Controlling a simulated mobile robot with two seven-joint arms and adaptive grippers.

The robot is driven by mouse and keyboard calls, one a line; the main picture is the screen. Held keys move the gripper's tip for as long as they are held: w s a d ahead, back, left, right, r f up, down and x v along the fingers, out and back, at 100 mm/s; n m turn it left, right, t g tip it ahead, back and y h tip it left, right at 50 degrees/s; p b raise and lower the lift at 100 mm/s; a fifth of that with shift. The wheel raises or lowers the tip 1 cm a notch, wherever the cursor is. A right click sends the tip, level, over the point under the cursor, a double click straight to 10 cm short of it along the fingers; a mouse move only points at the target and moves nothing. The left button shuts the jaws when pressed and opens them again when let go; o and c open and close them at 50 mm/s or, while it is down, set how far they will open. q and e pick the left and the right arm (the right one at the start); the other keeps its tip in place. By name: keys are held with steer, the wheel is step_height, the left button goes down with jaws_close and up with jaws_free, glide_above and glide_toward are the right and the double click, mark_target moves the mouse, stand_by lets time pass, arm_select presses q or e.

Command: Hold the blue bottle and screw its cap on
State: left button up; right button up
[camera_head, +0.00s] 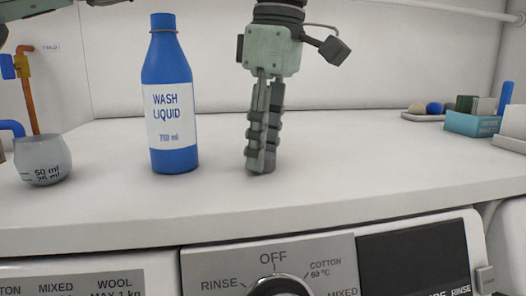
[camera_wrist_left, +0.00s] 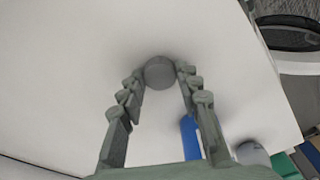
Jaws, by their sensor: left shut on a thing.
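The blue bottle (camera_head: 171,75), labelled "WASH LIQUID 750 ml", stands upright on the white worktop, left of my left gripper. A thin ring circles its neck; no grey cap shows on its top. My left gripper (camera_head: 260,165) points straight down, its fingertips low, close to the worktop, apart from the bottle. In the left wrist view the left gripper (camera_wrist_left: 160,75) is shut on a round grey cap (camera_wrist_left: 159,73) between its fingertips. In the head view the fingers hide the cap. The bottle also shows in the wrist view (camera_wrist_left: 191,140). My right gripper is not in view.
A grey measuring cup (camera_head: 42,162) stands left of the bottle. At the right are a tray with small balls (camera_head: 432,109) and a teal box (camera_head: 470,124). A washing machine panel (camera_head: 270,262) runs below the front edge.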

arm_select(q)
steer(key=shift+r, duration=0.55)
step_height(320, 180, up, 3)
steer(key=shift+s+a+r, duration=0.35)
steer(key=shift+s+a, duration=0.15)
steer(key=shift+s, duration=0.05)
steer(key=s+a+r+p, duration=0.1)
steer(key=s+a+r, duration=0.5)
steer(key=s, duration=0.2)
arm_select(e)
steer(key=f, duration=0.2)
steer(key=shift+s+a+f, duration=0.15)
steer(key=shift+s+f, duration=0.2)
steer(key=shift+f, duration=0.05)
arm_select(q)
steer(key=shift+a, duration=0.1)
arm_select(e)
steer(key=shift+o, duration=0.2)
